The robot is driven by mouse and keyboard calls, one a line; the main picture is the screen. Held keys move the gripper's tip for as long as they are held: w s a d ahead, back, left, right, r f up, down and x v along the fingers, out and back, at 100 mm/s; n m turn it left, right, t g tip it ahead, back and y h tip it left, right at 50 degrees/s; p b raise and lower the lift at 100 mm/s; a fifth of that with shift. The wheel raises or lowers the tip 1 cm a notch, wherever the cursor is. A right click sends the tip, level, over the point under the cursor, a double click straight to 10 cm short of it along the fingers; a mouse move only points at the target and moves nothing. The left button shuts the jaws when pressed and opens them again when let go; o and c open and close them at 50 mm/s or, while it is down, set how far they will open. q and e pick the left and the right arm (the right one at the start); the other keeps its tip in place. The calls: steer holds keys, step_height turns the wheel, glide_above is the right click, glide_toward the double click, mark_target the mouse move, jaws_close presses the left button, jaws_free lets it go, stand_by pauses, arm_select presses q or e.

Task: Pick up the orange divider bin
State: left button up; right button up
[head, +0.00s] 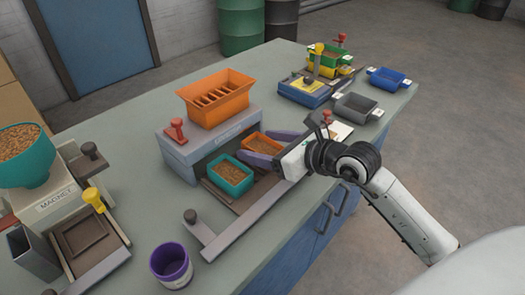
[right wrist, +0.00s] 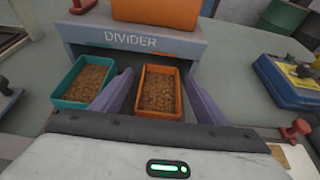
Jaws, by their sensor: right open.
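The orange divider bin (head: 266,142) is a small open tray of brown grain in the mouth of the grey divider (head: 186,154). In the right wrist view the bin (right wrist: 160,112) sits between the two purple fingers of my right gripper (right wrist: 158,98). The fingers are open, one on each side of it, and I see gaps between them and its walls. My right gripper (head: 257,145) reaches in from the right in the head view. A teal bin (head: 231,177) of grain stands beside the orange one, to its left. My left gripper is not in view.
An orange hopper (head: 215,97) sits on top of the divider. A magnet machine (head: 60,195) and a purple cup (head: 171,265) are at the left and front.

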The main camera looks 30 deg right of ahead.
steer(key=c, duration=1.1)
steer(key=shift+c, duration=0.2)
step_height(320, 180, up, 18)
steer(key=p, duration=0.1)
